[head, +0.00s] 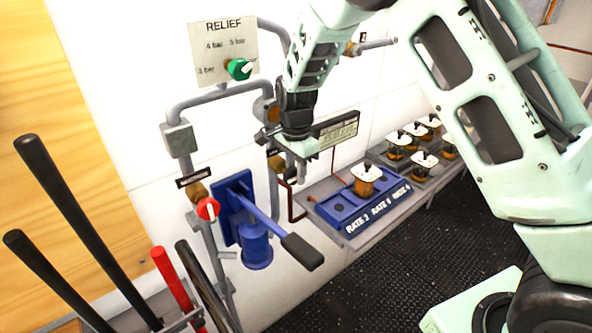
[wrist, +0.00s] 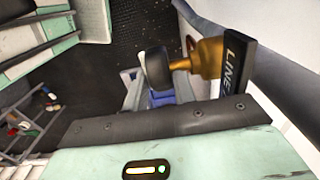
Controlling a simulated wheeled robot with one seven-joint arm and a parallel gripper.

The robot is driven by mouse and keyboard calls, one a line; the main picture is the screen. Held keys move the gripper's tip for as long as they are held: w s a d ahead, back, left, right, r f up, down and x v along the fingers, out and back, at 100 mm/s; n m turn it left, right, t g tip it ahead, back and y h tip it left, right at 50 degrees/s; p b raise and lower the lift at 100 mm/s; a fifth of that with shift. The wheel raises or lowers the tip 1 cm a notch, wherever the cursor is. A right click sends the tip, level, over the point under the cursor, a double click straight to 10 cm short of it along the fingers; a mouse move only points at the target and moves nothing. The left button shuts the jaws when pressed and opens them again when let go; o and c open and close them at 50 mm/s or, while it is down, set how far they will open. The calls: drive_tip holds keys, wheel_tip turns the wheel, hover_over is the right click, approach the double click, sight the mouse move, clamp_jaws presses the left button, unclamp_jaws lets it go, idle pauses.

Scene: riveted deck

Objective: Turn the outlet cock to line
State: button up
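In the wrist view a brass cock body (wrist: 208,57) with a dark round knob (wrist: 155,68) stands just beyond my gripper's dark edge. A black plate (wrist: 237,62) beside it reads "LINE", with its end cut off. In the head view a brass fitting (head: 276,162) on the pipe, probably the same cock, is partly hidden beside my gripper (head: 285,148). My gripper points down close to the wall, right of this fitting. I cannot tell whether it touches the knob, which way the knob points, or how far apart the fingers are.
A blue pump (head: 257,245) with a black-gripped lever (head: 302,252) juts out below. A red knob (head: 208,209) is left, and a green relief knob (head: 239,68) above. A blue rate block (head: 350,210) stands on the shelf at right. Long black levers (head: 75,215) rise at front left.

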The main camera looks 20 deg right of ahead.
drive_tip(key=c, duration=0.4)
drive_tip(key=shift+d, duration=0.1)
drive_tip(key=y, duration=0.1)
drive_tip(key=y+b, duration=0.1)
drive_tip(key=g+y+b, duration=0.1)
drive_tip(key=y, duration=0.1)
drive_tip(key=shift+w+d+f, duration=0.15)
drive_tip(key=shift+d+f, duration=0.1)
drive_tip(key=shift+f, duration=0.05)
drive_tip(key=y, duration=0.1)
drive_tip(key=g+y, duration=0.1)
drive_tip(key=y, duration=0.1)
drive_tip(key=shift+f+g+y+b, duration=0.25)
drive_tip(key=shift+g+y+b, duration=0.05)
drive_tip(key=shift+y+b, duration=0.1)
drive_tip(key=y, duration=0.1)
drive_tip(key=g+y, duration=0.1)
drive_tip(key=y, duration=0.1)
drive_tip(key=shift+f+b, duration=0.3)
drive_tip(key=shift+b, duration=0.1)
drive_tip(key=y, duration=0.1)
drive_tip(key=y+b, duration=0.1)
drive_tip(key=g+y+b, duration=0.1)
drive_tip(key=y, duration=0.1)
drive_tip(key=shift+a+f, duration=0.1)
drive_tip(key=shift+f, duration=0.2)
drive_tip(key=shift+a+g+y+b, duration=0.1)
drive_tip(key=shift+g+y+b, duration=0.45)
drive_tip(key=shift+y, duration=0.55)
